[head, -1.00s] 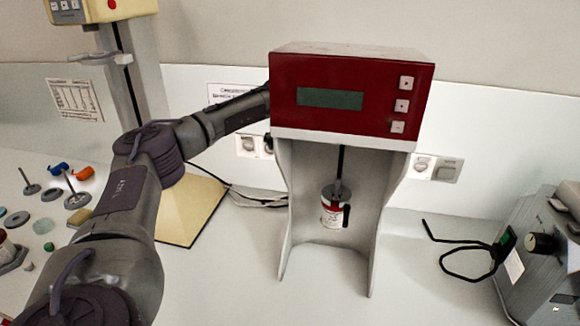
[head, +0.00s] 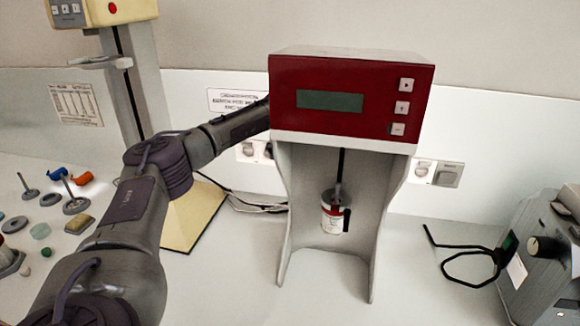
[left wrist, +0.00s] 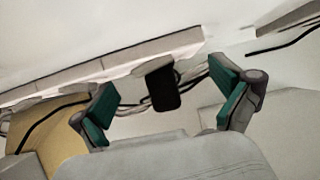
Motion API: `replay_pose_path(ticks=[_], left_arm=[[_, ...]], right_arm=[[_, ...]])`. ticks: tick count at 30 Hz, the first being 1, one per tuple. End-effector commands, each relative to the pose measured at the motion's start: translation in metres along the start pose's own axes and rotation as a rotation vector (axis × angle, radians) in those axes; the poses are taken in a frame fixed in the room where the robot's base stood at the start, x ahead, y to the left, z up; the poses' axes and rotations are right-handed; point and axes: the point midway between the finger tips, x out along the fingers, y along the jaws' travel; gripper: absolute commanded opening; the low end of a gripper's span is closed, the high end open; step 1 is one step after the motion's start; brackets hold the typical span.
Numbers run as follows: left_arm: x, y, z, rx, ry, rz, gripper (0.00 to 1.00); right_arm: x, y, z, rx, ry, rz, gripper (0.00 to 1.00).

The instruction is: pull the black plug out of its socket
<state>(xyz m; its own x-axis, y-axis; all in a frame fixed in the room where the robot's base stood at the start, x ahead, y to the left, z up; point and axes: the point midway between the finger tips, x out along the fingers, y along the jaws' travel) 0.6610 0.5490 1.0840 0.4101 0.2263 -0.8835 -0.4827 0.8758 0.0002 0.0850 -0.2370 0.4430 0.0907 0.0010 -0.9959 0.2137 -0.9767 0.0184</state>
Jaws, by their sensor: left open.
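The black plug (left wrist: 164,90) shows in the left wrist view between the fingers of my left gripper (left wrist: 163,98), with a light grey socket plate edge just behind it. The gripper is open, with a green-padded finger on each side and a visible gap to the plug on both sides. In the head view my left arm reaches behind the red-topped machine, which hides the gripper and most of the plug area. A wall socket (head: 246,150) shows just left of the machine. My right gripper is in neither view.
The red machine (head: 350,95) with a cup (head: 332,218) stands mid-bench. Cables (head: 255,205) lie behind it. A beige stand (head: 190,222) is at left, a grey device (head: 545,250) at right. Another socket and switch (head: 438,174) sit on the wall.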

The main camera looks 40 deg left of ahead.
Motion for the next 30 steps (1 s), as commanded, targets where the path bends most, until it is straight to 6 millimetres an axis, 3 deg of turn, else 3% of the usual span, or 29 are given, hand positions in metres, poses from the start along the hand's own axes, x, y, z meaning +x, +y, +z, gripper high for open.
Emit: replay_pose_path(ticks=[25, 30], left_arm=[[0.0001, -0.0003, -0.0002, 0.0, 0.001, 0.0, 1.0], [0.0, -0.0003, -0.0001, 0.0, 0.0, 0.0, 0.72]], right_arm=[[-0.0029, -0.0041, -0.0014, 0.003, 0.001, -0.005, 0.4], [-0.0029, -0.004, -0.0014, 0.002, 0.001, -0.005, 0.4]])
